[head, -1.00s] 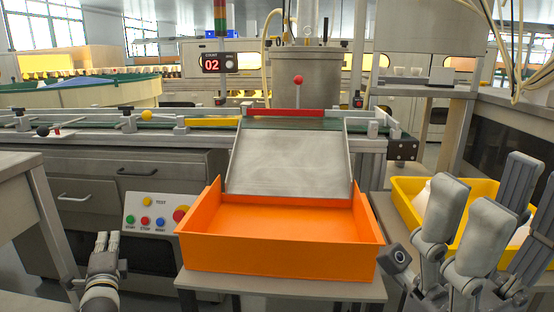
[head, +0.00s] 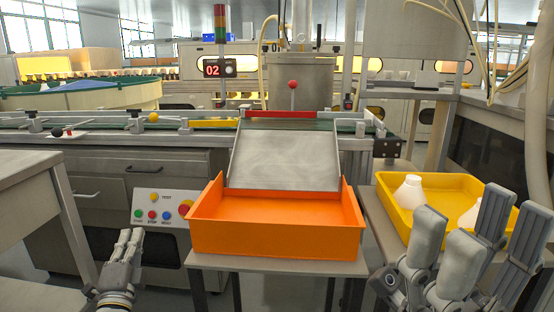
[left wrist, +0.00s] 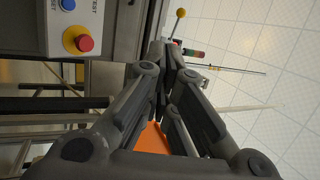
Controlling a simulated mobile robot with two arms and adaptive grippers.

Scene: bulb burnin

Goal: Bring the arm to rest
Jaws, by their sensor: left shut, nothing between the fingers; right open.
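My left gripper (head: 129,240) is at the lower left of the head view, in front of the button panel (head: 159,210) and left of the orange bin (head: 275,239). Its fingers are shut with nothing between them; in the left wrist view the fingertips (left wrist: 168,62) meet. The red button (left wrist: 78,40) of the panel shows at the upper left there. My right gripper (head: 452,245) is at the lower right of the head view, its fingers spread and empty, in front of the yellow tray (head: 398,205). The orange bin looks empty.
A metal chute (head: 284,158) slopes into the orange bin from the conveyor (head: 200,130). A red-knobbed lever (head: 292,86) stands behind it. White bulb-like pieces (head: 408,190) are in the yellow tray. A grey bench (head: 30,190) stands close on the left. The counter (head: 212,70) reads 02.

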